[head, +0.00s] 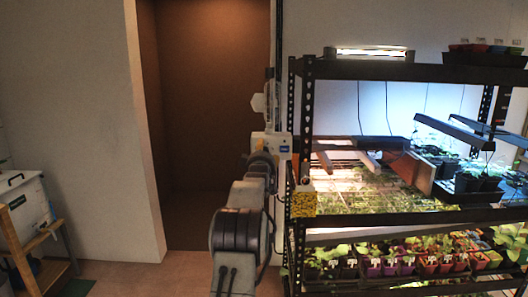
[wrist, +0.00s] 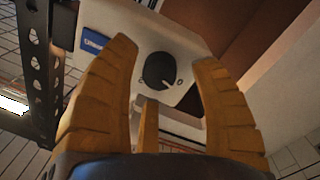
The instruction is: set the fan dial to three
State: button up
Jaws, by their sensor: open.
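The fan dial (wrist: 159,70) is a round black knob with a pale pointer mark toward its lower right in the wrist view. It sits on the face of a white control box (wrist: 185,38) with a blue label (wrist: 94,42). Small marks around the knob are too small to read. My gripper (wrist: 160,47) is open, its orange fingers apart on either side of the dial in the picture; I see no clear contact. In the head view the control box (head: 284,143) is at the rack's left post, and my gripper (head: 262,160) is in front of it, hiding the dial.
A black perforated rack post (wrist: 37,70) stands left of the box in the wrist view. The rack (head: 380,70) holds seedling trays and lights at the right. A yellow card (head: 303,203) hangs near its post. A brown doorway (head: 205,110) is left of my arm.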

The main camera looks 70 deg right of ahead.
jog(key=shift+w+d, duration=0.1)
jog(key=shift+d, duration=0.25)
grip_shut()
dwell(0.7)
